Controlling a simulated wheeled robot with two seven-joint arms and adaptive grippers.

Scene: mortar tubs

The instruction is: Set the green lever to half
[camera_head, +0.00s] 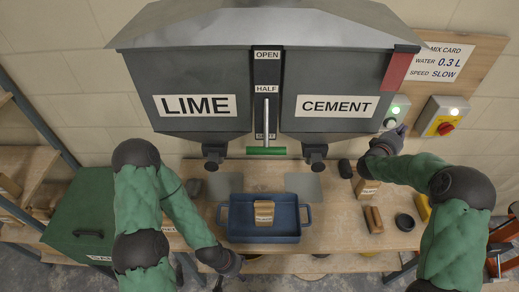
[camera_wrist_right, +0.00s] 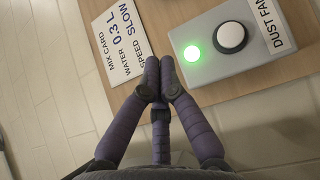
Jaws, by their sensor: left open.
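The green lever (camera_head: 266,151) has a horizontal green grip on a pale rod, hanging below the HALF label between the LIME and CEMENT hoppers. Its grip is well below the OPEN and HALF labels. My left gripper (camera_head: 218,284) is low at the bottom edge, partly cut off, far below the lever, and open. My right gripper (camera_head: 398,131) is right of the CEMENT hopper, by the dust fan box (camera_head: 398,107). In the right wrist view its fingertips (camera_wrist_right: 158,78) are together with nothing seen between them, apart from the box's white button (camera_wrist_right: 231,37).
A blue tray (camera_head: 236,238) with a paper bag (camera_head: 264,212) stands on the wooden bench (camera_head: 340,238) under the hoppers. A dark cup (camera_head: 404,222) and a brown block (camera_head: 373,219) lie right of the tray.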

